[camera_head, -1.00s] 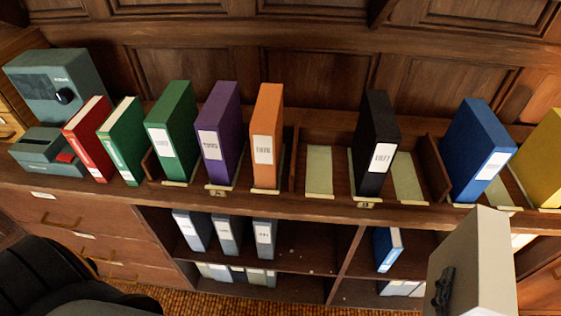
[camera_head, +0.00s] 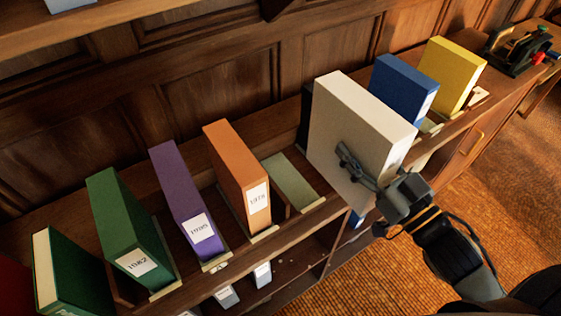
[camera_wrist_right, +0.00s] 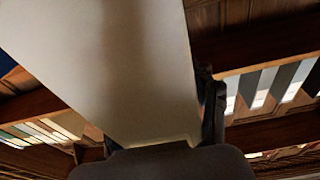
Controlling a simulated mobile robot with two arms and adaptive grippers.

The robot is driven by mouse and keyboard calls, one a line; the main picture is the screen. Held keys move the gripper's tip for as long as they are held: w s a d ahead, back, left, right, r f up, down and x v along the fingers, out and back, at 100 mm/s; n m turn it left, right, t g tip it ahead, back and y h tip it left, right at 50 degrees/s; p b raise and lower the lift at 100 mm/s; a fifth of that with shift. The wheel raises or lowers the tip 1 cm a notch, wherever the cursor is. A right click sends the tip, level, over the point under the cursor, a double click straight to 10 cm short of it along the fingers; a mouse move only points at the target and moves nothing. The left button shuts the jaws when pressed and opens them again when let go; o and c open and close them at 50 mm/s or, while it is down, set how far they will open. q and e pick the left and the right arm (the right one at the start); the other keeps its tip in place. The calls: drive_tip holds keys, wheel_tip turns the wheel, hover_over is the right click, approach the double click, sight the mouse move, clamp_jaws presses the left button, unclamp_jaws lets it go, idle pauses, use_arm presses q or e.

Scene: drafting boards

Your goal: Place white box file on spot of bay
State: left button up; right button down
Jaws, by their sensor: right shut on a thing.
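The white box file (camera_head: 358,112) is held upright in front of the shelf top's right part. It also fills the middle of the right wrist view (camera_wrist_right: 110,70). My right gripper (camera_head: 352,165) is shut on its lower part, with one dark finger across the near face. An empty pale green spot (camera_head: 290,181) shows in the bay (camera_head: 312,217) between the orange file and the white box file. The black file (camera_head: 305,112) is mostly hidden behind the white one, as is the rest of the bay. My left gripper is not in view.
Orange (camera_head: 236,170), purple (camera_head: 182,195) and green (camera_head: 125,220) files stand to the left. Blue (camera_head: 402,90) and yellow (camera_head: 452,72) files stand to the right. A dark device (camera_head: 518,50) is at the far right. Lower shelves hold more files.

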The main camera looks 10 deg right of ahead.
sight(318, 139)
drive_tip(key=w+a+f+b, duration=0.1)
drive_tip(key=b, duration=0.1)
drive_tip(key=w+a+b, duration=0.1)
drive_tip(key=w+b, duration=0.1)
drive_tip(key=b, duration=0.1)
drive_tip(key=w+a+f+b, duration=0.1)
drive_tip(key=a+b, duration=0.1)
drive_tip(key=shift+w+f, duration=0.35)
drive_tip(key=shift+w, duration=0.05)
drive_tip(key=shift+w+a+f+b, duration=0.2)
drive_tip(key=shift+w+a+b, duration=0.2)
drive_tip(key=shift+w, duration=0.2)
drive_tip(key=shift+w+a+f+b, duration=0.2)
drive_tip(key=shift+w+a+b, duration=0.2)
drive_tip(key=shift+w, duration=0.15)
use_arm(q)
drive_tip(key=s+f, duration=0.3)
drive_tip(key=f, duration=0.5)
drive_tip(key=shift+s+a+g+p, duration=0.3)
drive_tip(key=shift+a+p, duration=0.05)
drive_tip(key=shift+p, duration=0.05)
use_arm(e)
drive_tip(key=w+a+f, duration=0.2)
drive_tip(key=w+f, duration=0.2)
drive_tip(key=f, duration=0.4)
drive_tip(key=shift+a+f, duration=0.3)
drive_tip(key=shift+a, duration=0.05)
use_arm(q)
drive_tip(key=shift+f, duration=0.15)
